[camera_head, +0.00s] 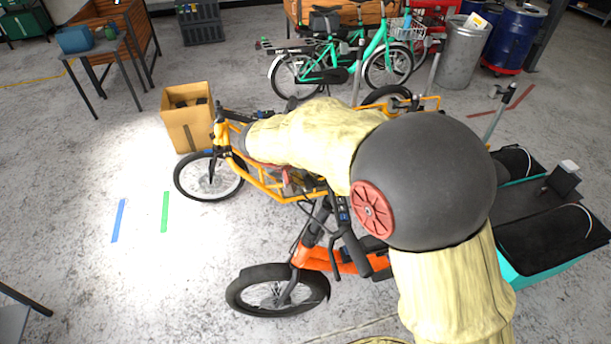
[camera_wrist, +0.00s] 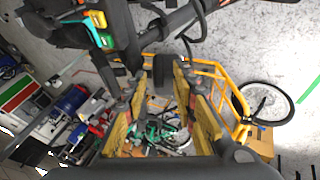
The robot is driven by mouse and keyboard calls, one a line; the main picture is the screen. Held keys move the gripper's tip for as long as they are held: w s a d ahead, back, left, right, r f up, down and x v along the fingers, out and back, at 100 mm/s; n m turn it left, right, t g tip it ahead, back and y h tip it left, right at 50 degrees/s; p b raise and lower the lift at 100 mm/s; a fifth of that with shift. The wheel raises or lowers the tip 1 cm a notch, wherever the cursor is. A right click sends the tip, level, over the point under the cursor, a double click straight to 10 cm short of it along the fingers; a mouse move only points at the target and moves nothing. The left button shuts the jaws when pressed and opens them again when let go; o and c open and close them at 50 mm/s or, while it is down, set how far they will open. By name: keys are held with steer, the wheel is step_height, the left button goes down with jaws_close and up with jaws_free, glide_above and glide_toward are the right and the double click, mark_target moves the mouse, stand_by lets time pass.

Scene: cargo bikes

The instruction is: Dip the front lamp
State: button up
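The front lamp is not clearly made out in either view. A bright patch of light (camera_head: 130,170) lies on the floor ahead of the yellow cargo bike (camera_head: 262,183). In the wrist view, my gripper (camera_wrist: 161,82) has its two yellow-sided fingers spread apart. A dark, rounded part (camera_wrist: 163,73) shows between the fingertips; I cannot tell whether it is the lamp or whether the fingers touch it. The yellow bike frame (camera_wrist: 222,88) is just right of the fingers.
An orange bike (camera_head: 315,257) stands in front of the yellow one. Dark handlebar parts (camera_wrist: 182,18) are close above the fingers in the wrist view. A cardboard box (camera_head: 188,118) stands beyond the yellow bike's front wheel. The floor to the left is mostly clear.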

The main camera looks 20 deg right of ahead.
steer(key=v, duration=1.2)
steer(key=shift+w, duration=0.1)
stand_by(0.4)
